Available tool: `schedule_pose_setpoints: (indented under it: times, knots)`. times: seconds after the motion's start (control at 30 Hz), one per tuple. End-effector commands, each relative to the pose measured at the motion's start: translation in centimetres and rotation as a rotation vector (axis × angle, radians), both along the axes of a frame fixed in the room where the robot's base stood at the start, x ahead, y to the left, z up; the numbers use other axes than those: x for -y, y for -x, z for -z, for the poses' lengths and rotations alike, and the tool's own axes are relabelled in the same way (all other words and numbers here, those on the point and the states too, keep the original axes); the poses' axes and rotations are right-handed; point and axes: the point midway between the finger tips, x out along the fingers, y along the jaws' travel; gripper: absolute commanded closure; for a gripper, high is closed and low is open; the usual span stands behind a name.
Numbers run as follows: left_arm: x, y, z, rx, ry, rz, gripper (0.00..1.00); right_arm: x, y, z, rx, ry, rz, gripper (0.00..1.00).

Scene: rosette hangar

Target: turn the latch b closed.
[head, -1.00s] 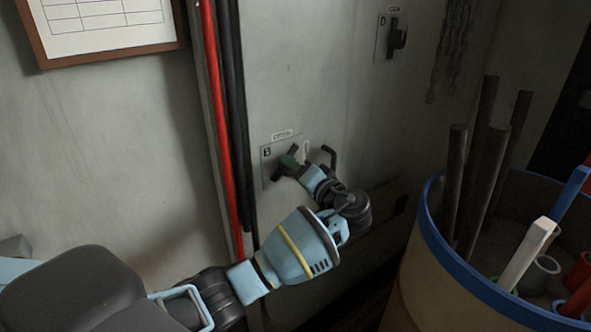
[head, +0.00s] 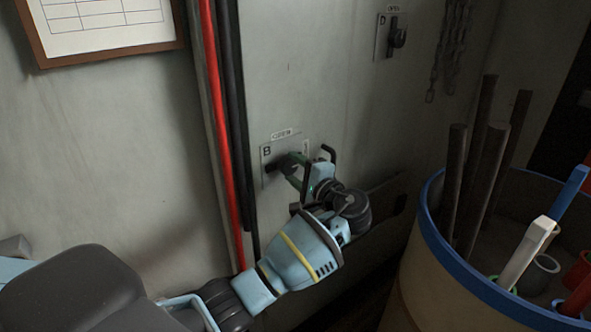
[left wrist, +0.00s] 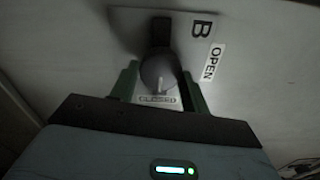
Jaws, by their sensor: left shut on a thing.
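Latch b sits on a grey plate (head: 266,177) marked B on the wall, in the middle of the head view. Its dark handle (head: 273,168) sticks out to the left of my fingers. My left gripper (head: 291,163) has its green fingers shut on the latch. In the left wrist view the fingers (left wrist: 158,88) lie on both sides of the round grey hub of latch b (left wrist: 156,70), and the dark bar points to the top of the picture. The OPEN label (left wrist: 212,62) is at the right and the CLOSED label (left wrist: 157,99) is between the fingers. My right gripper is not in view.
Red and black pipes (head: 215,130) run down the wall left of the plate. A similar latch D (head: 397,37) is higher up on the right, near hanging chains (head: 449,45). A blue-rimmed barrel (head: 425,225) holding rods and tools stands right of my arm.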

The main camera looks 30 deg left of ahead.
Motion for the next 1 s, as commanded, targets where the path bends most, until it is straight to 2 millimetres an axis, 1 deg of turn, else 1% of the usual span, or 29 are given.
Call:
schedule_pose_setpoints:
  times: [0.2,0.63,0.67,0.8,1.0]
  knots:
    - [0.04,-0.01,0.02,-0.04,-0.016,0.001,0.76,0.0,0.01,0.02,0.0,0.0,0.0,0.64]
    - [0.03,-0.02,0.02,-0.047,-0.02,0.001,0.76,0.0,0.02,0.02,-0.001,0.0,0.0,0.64]
    - [0.03,-0.02,0.02,-0.047,-0.019,0.002,0.51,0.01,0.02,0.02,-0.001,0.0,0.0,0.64]
    - [0.03,-0.02,0.02,-0.046,-0.019,0.001,0.33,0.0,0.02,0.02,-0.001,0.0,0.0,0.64]
    - [0.02,-0.01,0.02,-0.045,-0.019,0.001,0.32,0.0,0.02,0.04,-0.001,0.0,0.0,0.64]
